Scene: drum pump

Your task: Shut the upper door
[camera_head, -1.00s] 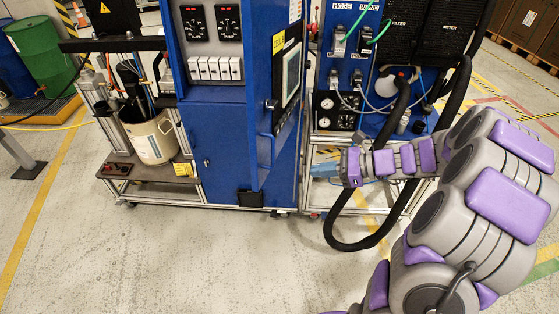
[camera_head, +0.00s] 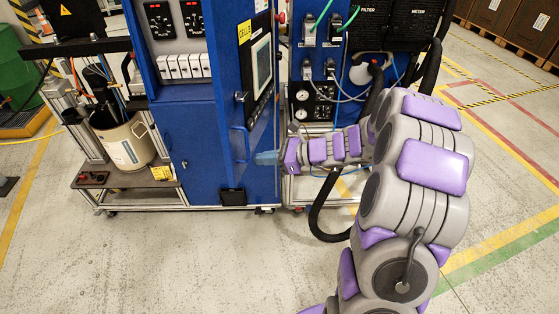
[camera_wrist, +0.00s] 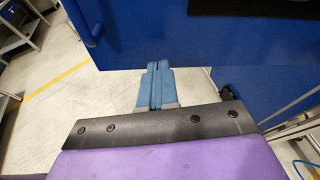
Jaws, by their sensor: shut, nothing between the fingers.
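The blue cabinet (camera_head: 190,150) stands left of centre in the head view. My gripper (camera_head: 266,158) is shut and empty, in front of the cabinet's right part, below the screen. In the wrist view, the closed blue fingers (camera_wrist: 157,68) point at the lower edge of a blue panel (camera_wrist: 160,35). Contact cannot be told.
A blue panel with hoses and gauges (camera_head: 320,70) stands to the right, with a black hose (camera_head: 318,215) looping near the floor. A beige bucket (camera_head: 122,142) on a low cart is at left. The floor in front (camera_head: 190,260) is clear.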

